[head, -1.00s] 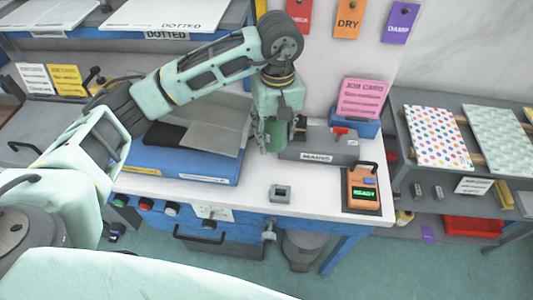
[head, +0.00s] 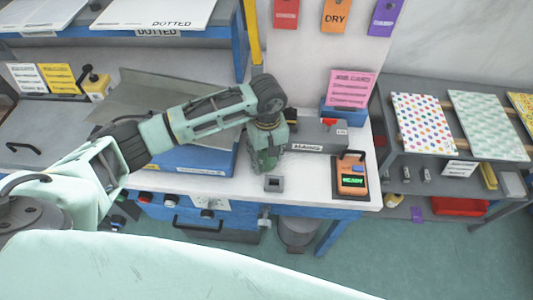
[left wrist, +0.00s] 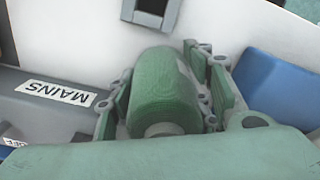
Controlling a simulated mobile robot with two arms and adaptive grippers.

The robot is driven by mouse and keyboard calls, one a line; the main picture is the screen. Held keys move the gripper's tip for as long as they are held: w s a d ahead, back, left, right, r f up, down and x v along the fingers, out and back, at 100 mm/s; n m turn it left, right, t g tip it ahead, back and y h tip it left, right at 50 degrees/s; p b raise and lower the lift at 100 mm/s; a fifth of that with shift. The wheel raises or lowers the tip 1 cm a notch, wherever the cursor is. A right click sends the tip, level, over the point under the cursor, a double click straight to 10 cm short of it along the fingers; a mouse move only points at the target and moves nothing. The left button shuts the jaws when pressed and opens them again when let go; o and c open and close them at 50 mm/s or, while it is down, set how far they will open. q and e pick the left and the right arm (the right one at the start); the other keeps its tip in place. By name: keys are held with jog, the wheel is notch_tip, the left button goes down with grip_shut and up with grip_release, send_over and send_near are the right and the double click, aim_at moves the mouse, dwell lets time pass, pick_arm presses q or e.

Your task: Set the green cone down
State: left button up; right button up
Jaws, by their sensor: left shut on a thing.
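The green cone (left wrist: 162,92), a spool wound with green thread, is between the fingers of my left gripper (left wrist: 168,100) in the left wrist view. The fingers are shut on it, one on each side. In the head view my left gripper (head: 263,160) points down over the white bench top, between the blue machine base and the grey MAINS box. The cone is hardly visible there, hidden by the gripper. I cannot tell whether it touches the bench. My right gripper is not in view.
A small grey square socket (head: 274,184) sits on the bench just in front of my left gripper. The blue machine base (head: 200,160) is to the left.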

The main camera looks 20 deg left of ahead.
pick_arm(q)
jog(key=shift+f, duration=0.15)
jog(key=o, duration=1)
